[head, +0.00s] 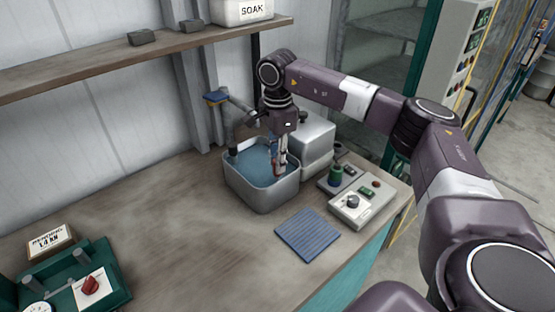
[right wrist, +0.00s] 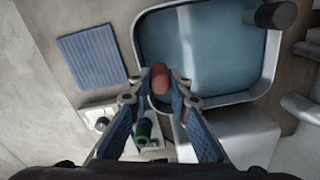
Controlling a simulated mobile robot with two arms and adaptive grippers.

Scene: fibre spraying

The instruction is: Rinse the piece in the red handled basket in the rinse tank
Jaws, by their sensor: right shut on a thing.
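The rinse tank (head: 258,197) is a grey metal basin with rounded corners and blue water, on the bench near the wall. It also shows in the right wrist view (right wrist: 139,50). My right gripper (head: 279,168) points down into the tank beside its right-hand wall. In the right wrist view my right gripper (right wrist: 162,82) is shut on the basket's red handle (right wrist: 160,76), just inside the tank's rim. The basket's body and the piece cannot be made out below the handle. My left gripper is out of view.
A blue ribbed mat (head: 307,235) lies in front of the tank. A control box (head: 363,204) and a green bottle (head: 335,175) stand to the right. A tap (head: 235,104) reaches over the tank. A green fixture (head: 85,280) sits front left. The middle bench is clear.

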